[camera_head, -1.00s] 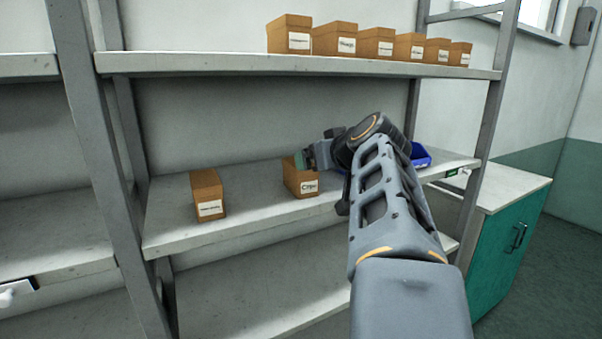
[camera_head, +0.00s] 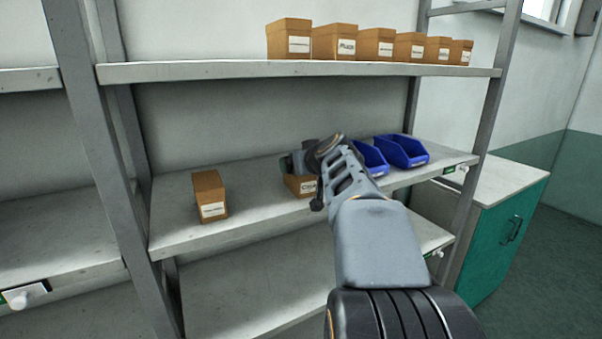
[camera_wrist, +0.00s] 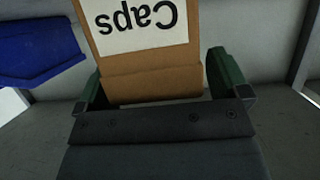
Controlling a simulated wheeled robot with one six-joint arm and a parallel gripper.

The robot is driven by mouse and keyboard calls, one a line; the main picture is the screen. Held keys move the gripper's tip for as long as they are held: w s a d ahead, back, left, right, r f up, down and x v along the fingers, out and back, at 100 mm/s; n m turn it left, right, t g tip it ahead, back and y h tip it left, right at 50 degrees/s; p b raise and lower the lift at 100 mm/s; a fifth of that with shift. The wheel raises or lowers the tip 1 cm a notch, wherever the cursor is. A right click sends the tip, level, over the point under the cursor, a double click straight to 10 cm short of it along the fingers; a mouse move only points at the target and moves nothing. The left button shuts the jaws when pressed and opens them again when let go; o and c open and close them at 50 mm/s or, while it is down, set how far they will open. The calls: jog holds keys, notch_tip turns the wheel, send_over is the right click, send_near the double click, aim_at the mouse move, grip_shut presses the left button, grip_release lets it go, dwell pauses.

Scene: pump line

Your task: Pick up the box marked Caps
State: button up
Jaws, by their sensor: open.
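The box marked Caps (camera_head: 302,186) is a brown cardboard box with a white label on the middle shelf. In the head view my gripper and arm hide its upper part. In the wrist view the Caps box (camera_wrist: 152,84) fills the upper middle, with its label upside down. My gripper (camera_head: 291,163) is at the box. In the wrist view its green-padded fingers (camera_wrist: 160,82) are open, one on each side of the box. A gap shows at the right finger; I cannot tell whether the left one touches.
Another brown box (camera_head: 210,196) stands left on the same shelf (camera_head: 255,213). Blue bins (camera_head: 402,152) stand to the right; one shows in the wrist view (camera_wrist: 40,48). Several brown boxes line the upper shelf (camera_head: 200,70). A teal cabinet (camera_head: 500,245) stands at right.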

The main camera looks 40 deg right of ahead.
jog(key=c, duration=1.1)
jog(key=shift+r, duration=0.1)
